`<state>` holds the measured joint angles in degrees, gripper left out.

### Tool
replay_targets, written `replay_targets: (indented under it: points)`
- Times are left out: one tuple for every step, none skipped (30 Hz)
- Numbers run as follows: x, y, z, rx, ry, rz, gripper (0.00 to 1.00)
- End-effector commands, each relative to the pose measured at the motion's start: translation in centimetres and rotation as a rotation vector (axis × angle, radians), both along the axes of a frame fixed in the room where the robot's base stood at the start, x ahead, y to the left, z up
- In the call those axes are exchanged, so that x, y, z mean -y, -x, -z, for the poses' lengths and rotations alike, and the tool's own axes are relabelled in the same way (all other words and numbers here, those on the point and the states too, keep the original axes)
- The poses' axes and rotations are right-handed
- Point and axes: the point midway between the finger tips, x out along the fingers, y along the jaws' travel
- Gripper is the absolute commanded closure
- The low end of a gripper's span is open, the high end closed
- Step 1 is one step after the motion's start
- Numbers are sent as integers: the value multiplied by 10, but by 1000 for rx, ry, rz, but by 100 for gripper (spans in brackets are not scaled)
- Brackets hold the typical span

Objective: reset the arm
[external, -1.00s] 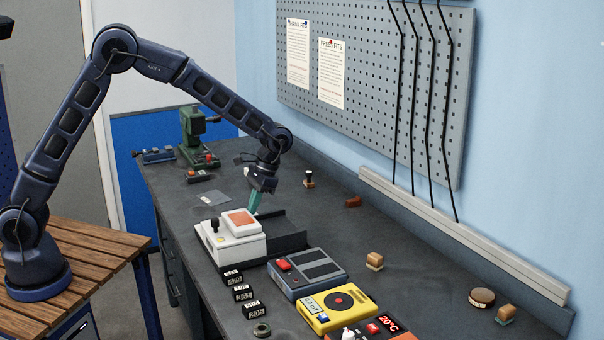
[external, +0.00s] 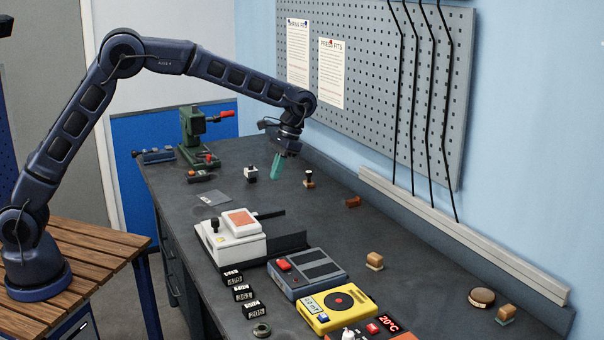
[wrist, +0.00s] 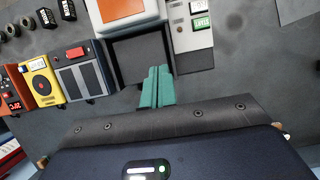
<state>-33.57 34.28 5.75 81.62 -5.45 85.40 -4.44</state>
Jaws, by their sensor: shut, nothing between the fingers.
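My gripper (external: 277,166) has teal fingers that are shut with nothing between them. In the external view it hangs in the air above the far part of the dark bench (external: 330,225), near the back wall. In the wrist view the teal fingers (wrist: 157,88) lie together and point toward a dark, flat tray area beside the white device. My arm is raised and reaches out over the bench from the left.
Below stands a white device with an orange pad (external: 241,220). A grey unit with a red button (external: 308,272) and a yellow meter (external: 337,307) are nearer. A green press (external: 196,135) stands at the back left. Several small stamps and blocks line the wall side.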

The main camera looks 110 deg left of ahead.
Motion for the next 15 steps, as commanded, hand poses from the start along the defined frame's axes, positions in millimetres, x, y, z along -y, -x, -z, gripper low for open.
replay_targets:
  points:
    - [6,0,-7,7,-4,8,100]
    - [10,1,-11,13,-7,12,100]
    - [18,1,-18,21,-13,21,100]
    - [25,2,-23,29,-17,30,100]
    - [32,3,-29,37,-23,39,100]
    - [43,5,-38,49,-29,52,100]
    - [51,7,-44,58,-34,61,100]
    - [60,8,-51,68,-41,72,100]
    - [71,11,-60,80,-48,86,100]
    - [80,14,-65,89,-52,96,100]
    - [88,16,-71,99,-58,107,100]
    - [100,20,-79,113,-65,121,100]
    - [108,23,-84,122,-71,131,100]
    - [116,26,-89,130,-75,141,100]
    - [128,30,-96,144,-82,157,100]
